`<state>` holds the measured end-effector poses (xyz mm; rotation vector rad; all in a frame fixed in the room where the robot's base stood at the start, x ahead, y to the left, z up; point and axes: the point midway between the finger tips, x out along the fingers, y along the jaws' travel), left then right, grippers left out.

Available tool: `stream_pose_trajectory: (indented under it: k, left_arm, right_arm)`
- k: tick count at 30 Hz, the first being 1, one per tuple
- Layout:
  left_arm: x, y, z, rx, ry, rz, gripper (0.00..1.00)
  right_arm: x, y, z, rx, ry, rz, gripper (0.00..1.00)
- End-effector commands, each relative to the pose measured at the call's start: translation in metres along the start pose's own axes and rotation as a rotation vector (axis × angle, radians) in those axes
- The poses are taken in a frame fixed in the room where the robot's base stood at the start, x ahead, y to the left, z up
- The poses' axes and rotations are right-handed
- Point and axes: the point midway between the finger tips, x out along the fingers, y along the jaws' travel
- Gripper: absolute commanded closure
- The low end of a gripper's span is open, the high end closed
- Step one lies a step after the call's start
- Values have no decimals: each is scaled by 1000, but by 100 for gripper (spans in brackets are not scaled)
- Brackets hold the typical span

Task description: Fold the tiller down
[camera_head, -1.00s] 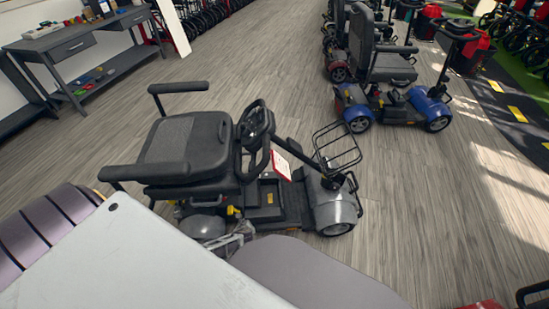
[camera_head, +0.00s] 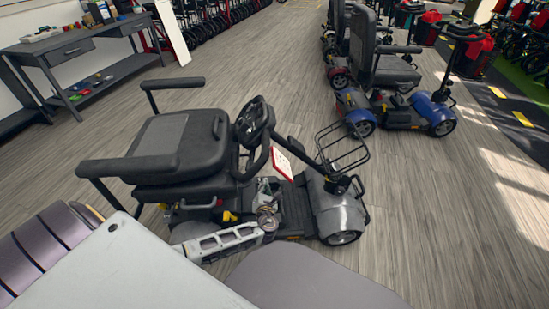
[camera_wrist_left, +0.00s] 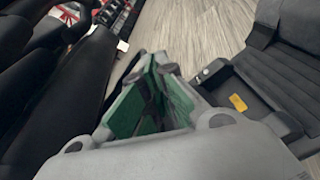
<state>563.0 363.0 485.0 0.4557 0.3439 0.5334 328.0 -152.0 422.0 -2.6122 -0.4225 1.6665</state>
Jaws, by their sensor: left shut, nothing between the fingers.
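The grey mobility scooter's tiller (camera_head: 302,152) leans back from the front shroud toward the seat (camera_head: 178,143). Its black handlebar (camera_head: 254,122) is close to the seat's front edge, and a red-and-white tag (camera_head: 281,163) hangs on it. My left gripper (camera_head: 266,188) is low between the seat and the tiller, above the footboard (camera_head: 296,208). It looks shut and empty, and appears apart from the tiller. In the left wrist view its green-padded fingers (camera_wrist_left: 155,92) are together; blurred black parts fill the left side. My right gripper is out of view.
A wire basket (camera_head: 342,147) is at the scooter's front. A blue scooter (camera_head: 395,108) stands behind to the right, and a workbench (camera_head: 80,45) is at the back left. The wooden floor (camera_head: 440,225) to the right is clear.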

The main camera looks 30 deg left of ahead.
Motion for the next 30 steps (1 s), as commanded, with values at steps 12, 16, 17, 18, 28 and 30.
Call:
stream_pose_trajectory:
  k: [12, 16, 17, 18, 28, 30]
  left_arm:
    - [-15, 7, 61, 244, -192, 115, 100]
    - [-17, 8, 64, 255, -200, 122, 100]
    - [-17, 8, 65, 255, -200, 122, 100]
    - [-17, 8, 65, 255, -200, 122, 100]
    - [-14, 8, 65, 254, -199, 121, 100]
    - [-12, 8, 65, 254, -200, 122, 100]
  right_arm:
    - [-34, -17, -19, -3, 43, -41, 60]
    - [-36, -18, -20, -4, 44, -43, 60]
    - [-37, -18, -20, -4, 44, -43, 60]
    - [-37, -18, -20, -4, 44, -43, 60]
    - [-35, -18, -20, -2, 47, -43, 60]
    - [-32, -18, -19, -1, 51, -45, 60]
